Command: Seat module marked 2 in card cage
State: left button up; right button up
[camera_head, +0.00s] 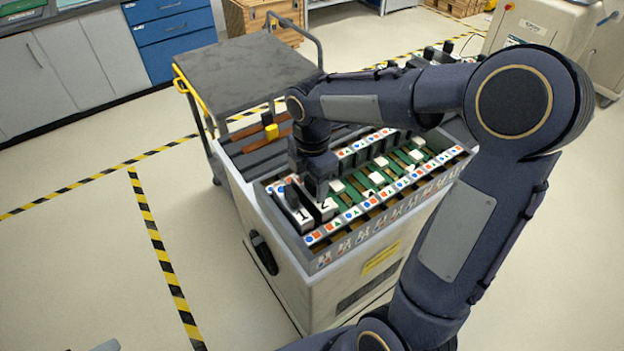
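The card cage (262,205) is the open top of a pale cart, with slots lined by coloured markers along its edges. The module marked 2 (325,208) stands upright at the cage's left end, a dark block with a white numbered face. The module marked 1 (301,216) stands just left of it, with a dark handle on top. My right gripper (318,187) points down at the top of module 2, at or touching it. Its fingertips merge with the dark module, so their grip is unclear.
Several green boards with white blocks (377,178) fill the cage to the right. A tray with a yellow-and-black tool (270,127) lies behind the cage. A grey trolley (245,68) stands behind the cart. The floor at left is clear, with striped tape.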

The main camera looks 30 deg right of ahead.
jog(key=shift+o, duration=0.6)
notch_tip(320, 180, up, 8)
jog(key=shift+f, duration=0.1)
jog(key=shift+s, duration=0.1)
jog(key=s+a+f+m+t+y, duration=0.1)
jog(key=s+a+m+t+y, duration=0.1)
jog(key=s+m, duration=0.6)
jog(key=s+a+f+m+t+y, duration=0.1)
jog(key=s+a+m+t, duration=0.1)
jog(key=s+m, duration=0.6)
jog(key=m+t, duration=0.1)
jog(key=m, duration=0.3)
jog(key=shift+s+f+m+t+y, duration=0.3)
jog(key=shift+s+f+y, duration=0.1)
jog(key=shift+a, duration=0.1)
jog(key=shift+c, duration=0.4)
